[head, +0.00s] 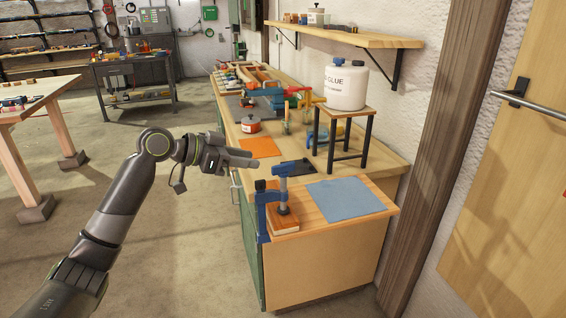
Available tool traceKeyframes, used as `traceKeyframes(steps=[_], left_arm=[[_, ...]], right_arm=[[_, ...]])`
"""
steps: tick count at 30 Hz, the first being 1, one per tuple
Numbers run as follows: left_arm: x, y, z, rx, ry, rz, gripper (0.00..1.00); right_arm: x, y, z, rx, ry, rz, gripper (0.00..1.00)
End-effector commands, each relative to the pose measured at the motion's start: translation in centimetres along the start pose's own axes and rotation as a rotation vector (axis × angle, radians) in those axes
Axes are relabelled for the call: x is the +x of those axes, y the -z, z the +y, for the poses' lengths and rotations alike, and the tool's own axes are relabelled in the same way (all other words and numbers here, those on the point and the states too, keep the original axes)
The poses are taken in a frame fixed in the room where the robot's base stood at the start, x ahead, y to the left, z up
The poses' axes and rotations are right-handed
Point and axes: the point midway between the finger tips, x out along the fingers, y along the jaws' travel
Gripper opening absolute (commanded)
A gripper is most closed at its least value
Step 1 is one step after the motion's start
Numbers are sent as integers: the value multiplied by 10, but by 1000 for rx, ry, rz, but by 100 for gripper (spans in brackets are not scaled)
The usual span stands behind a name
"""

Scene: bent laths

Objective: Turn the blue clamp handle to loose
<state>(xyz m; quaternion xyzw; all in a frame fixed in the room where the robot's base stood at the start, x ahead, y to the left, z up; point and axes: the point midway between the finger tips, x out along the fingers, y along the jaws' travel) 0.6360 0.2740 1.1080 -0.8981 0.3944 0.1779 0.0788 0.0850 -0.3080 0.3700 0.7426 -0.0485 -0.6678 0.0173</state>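A blue clamp (283,188) stands upright at the near left corner of the workbench. It is set over a small reddish wooden block (284,222). A dark upright part, perhaps its handle, shows at its left side; the handle's setting is too small to tell. My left gripper (254,161) reaches in from the left, above and behind the clamp in the picture, apart from it. It points right, over the bench's left edge. Its fingers are seen from the side, so their opening is unclear. Nothing shows held in it. My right gripper is out of view.
A blue cloth (348,198) lies right of the clamp. A white glue tub (346,86) stands on a small stool (347,112). An orange sheet (259,147), a red pot (250,125) and more clamps lie farther back. A wooden post (440,150) rises at right.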

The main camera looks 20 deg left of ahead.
Motion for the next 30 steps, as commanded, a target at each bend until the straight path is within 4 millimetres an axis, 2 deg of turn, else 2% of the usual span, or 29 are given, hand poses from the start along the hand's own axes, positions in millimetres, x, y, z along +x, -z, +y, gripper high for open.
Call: traceKeyframes(steps=[12,18,23,30], left_arm=[[71,2,1,-5,-4,2,33],[97,1,0,-4,-2,1,33],[106,0,0,-2,-1,-1,33],[108,-1,0,-1,0,-1,33]], right_arm=[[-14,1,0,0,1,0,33],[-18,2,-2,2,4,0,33],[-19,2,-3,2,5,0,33],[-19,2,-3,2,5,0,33]])
